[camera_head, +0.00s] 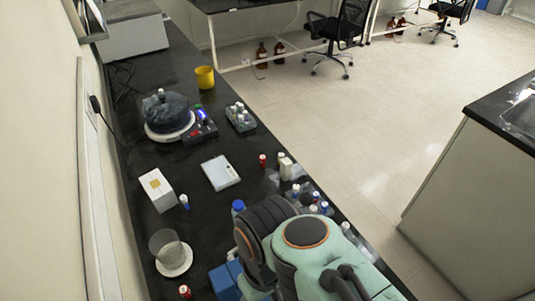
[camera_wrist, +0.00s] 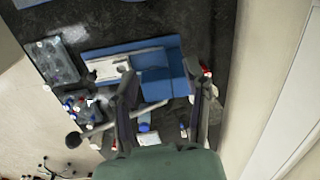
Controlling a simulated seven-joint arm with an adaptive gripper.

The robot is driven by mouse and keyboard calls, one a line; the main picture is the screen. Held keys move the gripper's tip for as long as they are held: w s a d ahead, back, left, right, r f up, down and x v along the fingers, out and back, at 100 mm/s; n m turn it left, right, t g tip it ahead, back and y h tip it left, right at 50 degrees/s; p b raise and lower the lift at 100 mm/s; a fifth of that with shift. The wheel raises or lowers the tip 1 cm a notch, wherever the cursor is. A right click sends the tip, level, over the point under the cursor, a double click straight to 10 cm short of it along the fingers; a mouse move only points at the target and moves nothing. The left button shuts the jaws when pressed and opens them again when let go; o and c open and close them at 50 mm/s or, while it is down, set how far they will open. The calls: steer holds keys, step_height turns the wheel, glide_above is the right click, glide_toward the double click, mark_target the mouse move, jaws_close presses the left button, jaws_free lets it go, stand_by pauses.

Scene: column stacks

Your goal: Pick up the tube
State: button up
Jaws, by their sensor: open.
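Several small capped tubes stand on the black bench (camera_head: 168,75), and I cannot tell which one is meant. In the head view these include a red-capped tube (camera_head: 262,160), a blue-and-white tube (camera_head: 184,201) near the white box and another red-capped tube (camera_head: 184,291) at the lower edge. My gripper (camera_wrist: 160,74) is open in the wrist view, with nothing visibly held between its dark fingers. A blue block (camera_wrist: 152,84) shows between and beyond them. A blue-capped item (camera_wrist: 144,127) shows lower between the fingers. In the head view my arm hides the gripper.
A white box (camera_head: 157,190), a clear beaker (camera_head: 166,246), a white flat device (camera_head: 220,172), a round-topped device (camera_head: 167,115) and a yellow cup (camera_head: 205,77) stand on the bench. A rack of vials (camera_head: 241,117) stands near its right edge. A wall borders the left.

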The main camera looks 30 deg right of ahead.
steer(key=shift+c, duration=0.8)
